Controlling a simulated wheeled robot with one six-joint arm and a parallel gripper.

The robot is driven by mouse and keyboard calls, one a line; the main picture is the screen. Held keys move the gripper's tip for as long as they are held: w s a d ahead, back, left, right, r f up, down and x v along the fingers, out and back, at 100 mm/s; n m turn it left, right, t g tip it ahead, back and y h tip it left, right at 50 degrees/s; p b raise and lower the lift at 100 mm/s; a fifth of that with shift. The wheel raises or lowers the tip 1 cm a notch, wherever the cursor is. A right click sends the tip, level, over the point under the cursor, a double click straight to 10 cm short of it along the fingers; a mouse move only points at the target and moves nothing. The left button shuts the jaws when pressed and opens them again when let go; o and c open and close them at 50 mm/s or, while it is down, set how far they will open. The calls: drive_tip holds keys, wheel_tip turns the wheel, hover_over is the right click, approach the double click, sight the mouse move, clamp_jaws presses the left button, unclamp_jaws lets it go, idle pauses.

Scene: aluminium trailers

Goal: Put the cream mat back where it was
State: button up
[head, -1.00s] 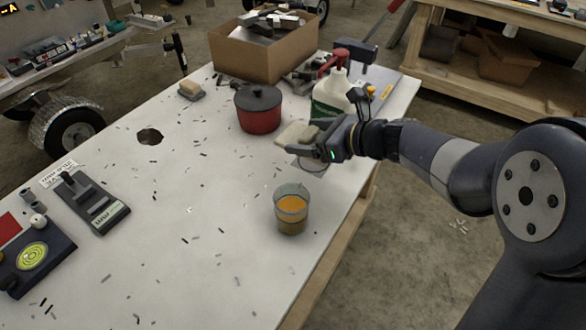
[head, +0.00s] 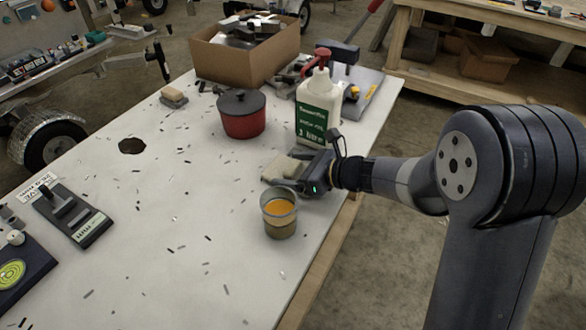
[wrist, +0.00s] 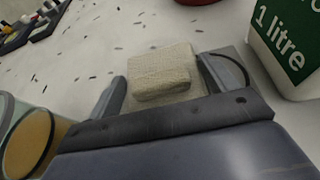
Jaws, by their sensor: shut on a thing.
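The cream mat (head: 279,167) is a thick, pale, textured piece that looks folded or layered. My gripper (head: 285,180) is shut on it, low over the right part of the white table, just behind the glass cup. In the wrist view the mat (wrist: 162,72) sits between the two fingers of my gripper (wrist: 165,85). Its near lower part is partly hidden by the gripper body. I cannot tell whether it touches the table.
A glass cup of orange liquid (head: 279,213) stands close in front of my gripper. A green-and-white bottle (head: 317,112) and a red pot (head: 241,116) stand behind. A cardboard box (head: 240,57) is at the back. The table's right edge is near; its middle is mostly clear.

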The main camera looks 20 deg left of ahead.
drive_tip(key=shift+f, duration=0.2)
drive_tip(key=o, duration=0.9)
drive_tip(key=shift+r, duration=0.1)
drive_tip(key=shift+r, duration=0.2)
drive_tip(key=v, duration=1.2)
drive_tip(key=shift+p, duration=0.35)
drive_tip(key=shift+f, duration=0.15)
